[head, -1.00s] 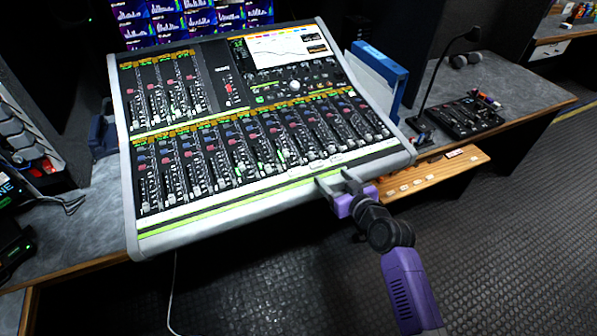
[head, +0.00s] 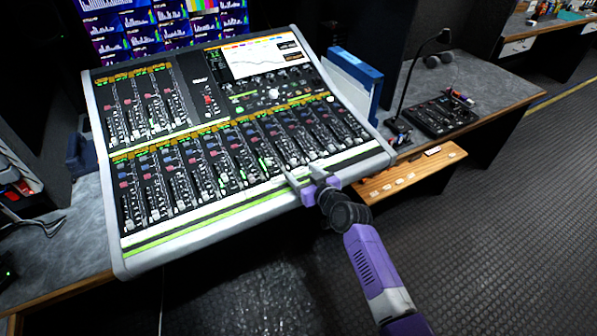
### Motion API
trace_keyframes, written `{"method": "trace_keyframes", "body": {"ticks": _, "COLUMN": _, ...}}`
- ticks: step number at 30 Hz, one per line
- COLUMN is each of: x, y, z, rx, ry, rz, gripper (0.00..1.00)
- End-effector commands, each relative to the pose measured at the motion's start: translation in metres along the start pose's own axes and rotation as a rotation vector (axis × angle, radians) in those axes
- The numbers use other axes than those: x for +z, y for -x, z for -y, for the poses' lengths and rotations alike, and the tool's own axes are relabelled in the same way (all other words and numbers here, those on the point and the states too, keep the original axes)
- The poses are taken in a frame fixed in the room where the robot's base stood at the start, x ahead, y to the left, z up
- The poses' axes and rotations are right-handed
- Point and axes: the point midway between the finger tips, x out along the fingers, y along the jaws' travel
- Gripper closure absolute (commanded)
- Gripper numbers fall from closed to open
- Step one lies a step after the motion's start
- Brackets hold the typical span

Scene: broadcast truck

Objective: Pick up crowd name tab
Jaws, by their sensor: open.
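Several small pale tabs lie in a row on a wooden ledge at the right of the mixing console; one is this pale tab (head: 387,187). A darker-edged tab (head: 432,151) lies at the ledge's far end. The lettering is too small to read, so I cannot tell which is the crowd name tab. My gripper (head: 300,173) is open and empty, at the front edge of the mixing console (head: 200,232), left of the ledge and apart from the tabs.
The wooden ledge (head: 415,178) juts from the desk front. A blue binder (head: 362,85), a gooseneck microphone (head: 420,75) and a small black control panel (head: 440,115) stand behind it. Screens rise behind the console. The floor at right is clear.

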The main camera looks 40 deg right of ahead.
Motion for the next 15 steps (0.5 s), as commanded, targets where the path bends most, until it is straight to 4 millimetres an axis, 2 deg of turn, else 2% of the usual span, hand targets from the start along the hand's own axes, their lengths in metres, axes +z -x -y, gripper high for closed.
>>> {"method": "trace_keyframes", "body": {"ticks": 2, "x": 0.0001, "y": 0.0002, "z": 0.0, "rx": 0.0, "ry": 0.0, "rz": 0.0, "gripper": 0.4}}
{"method": "trace_keyframes", "body": {"ticks": 11, "x": 0.0002, "y": 0.0004, "z": -0.0001, "rx": 0.0, "ry": 0.0, "rz": 0.0, "gripper": 0.99}}
{"method": "trace_keyframes", "body": {"ticks": 15, "x": 0.0001, "y": 0.0005, "z": -0.0001, "rx": 0.0, "ry": 0.0, "rz": 0.0, "gripper": 1.0}}
